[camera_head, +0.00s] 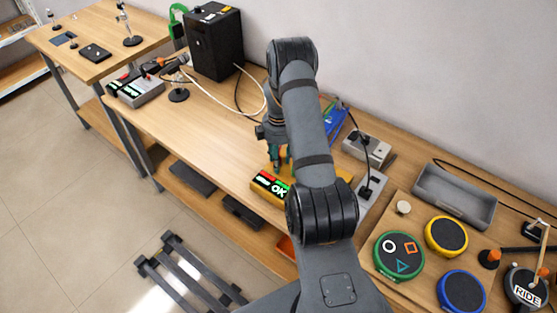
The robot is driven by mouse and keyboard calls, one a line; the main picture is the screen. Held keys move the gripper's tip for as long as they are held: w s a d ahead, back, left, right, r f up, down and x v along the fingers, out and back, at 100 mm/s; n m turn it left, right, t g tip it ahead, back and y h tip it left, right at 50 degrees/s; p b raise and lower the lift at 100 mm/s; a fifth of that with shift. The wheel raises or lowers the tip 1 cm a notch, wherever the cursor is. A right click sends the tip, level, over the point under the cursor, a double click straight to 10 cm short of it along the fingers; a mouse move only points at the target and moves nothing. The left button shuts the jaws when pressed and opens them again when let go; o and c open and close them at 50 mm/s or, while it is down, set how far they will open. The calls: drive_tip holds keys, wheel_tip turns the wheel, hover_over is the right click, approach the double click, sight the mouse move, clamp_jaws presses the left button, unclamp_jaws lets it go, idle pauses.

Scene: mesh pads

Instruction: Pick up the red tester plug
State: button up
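My gripper (278,162) points down over the workbench, just behind a yellow tester box (262,190) with a black display reading "OK" in white, with red and green marks. Its teal fingers are small and partly covered by my arm, so I cannot tell whether they are open or shut or hold anything. I cannot make out a red tester plug for certain. My forearm hides part of the bench around and behind the yellow box.
Right of my arm stand grey boxes with cables (367,148), a grey tray (455,195) and round green (399,278), yellow (433,248) and blue pads. A black box (214,42) with a white cable stands at the back left. Bare bench (205,130) lies left of my gripper.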

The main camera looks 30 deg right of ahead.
drive_tip(key=shift+c, duration=0.5)
clamp_jaws()
drive_tip(key=shift+r, duration=0.2)
drive_tip(key=shift+w+r+b, duration=0.1)
drive_tip(key=shift+r+b, duration=0.35)
drive_tip(key=shift+r, duration=0.15)
drive_tip(key=r, duration=0.1)
drive_tip(key=r+b, duration=0.1)
drive_tip(key=shift+s+d+r, duration=0.15)
drive_tip(key=shift+s+r, duration=0.05)
drive_tip(key=shift+r, duration=0.15)
drive_tip(key=s+d+r+p, duration=0.1)
drive_tip(key=s+d+r, duration=0.5)
drive_tip(key=s+r, duration=0.3)
drive_tip(key=shift+s+d+r+p, duration=0.15)
drive_tip(key=shift+s+r+p, duration=0.15)
drive_tip(key=shift+r, duration=1.2)
